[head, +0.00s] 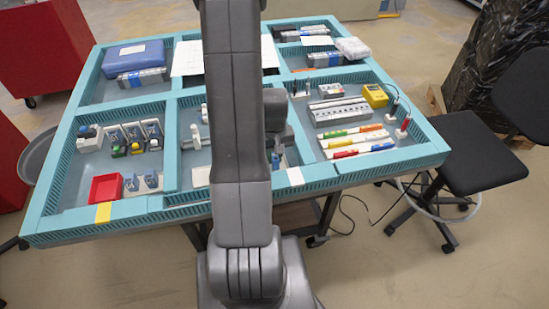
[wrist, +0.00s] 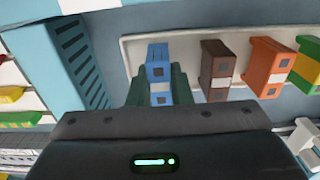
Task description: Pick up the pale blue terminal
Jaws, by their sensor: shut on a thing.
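The pale blue terminal (wrist: 158,60) is a small blue block with a lighter band, in the wrist view left of centre. My gripper (wrist: 160,82) is shut on it, with a dark finger on each side. The terminal stands over the left end of a white rail (wrist: 190,40). I cannot tell whether it still touches the rail. In the head view my own arm covers the middle of the table and hides the terminal and the fingertips.
A brown terminal (wrist: 216,68), an orange terminal (wrist: 265,68) and a green-yellow one (wrist: 308,62) stand in a row to the right. A teal slotted divider wall (wrist: 82,55) is close on the left. In the head view a red bin (head: 105,188) sits front left.

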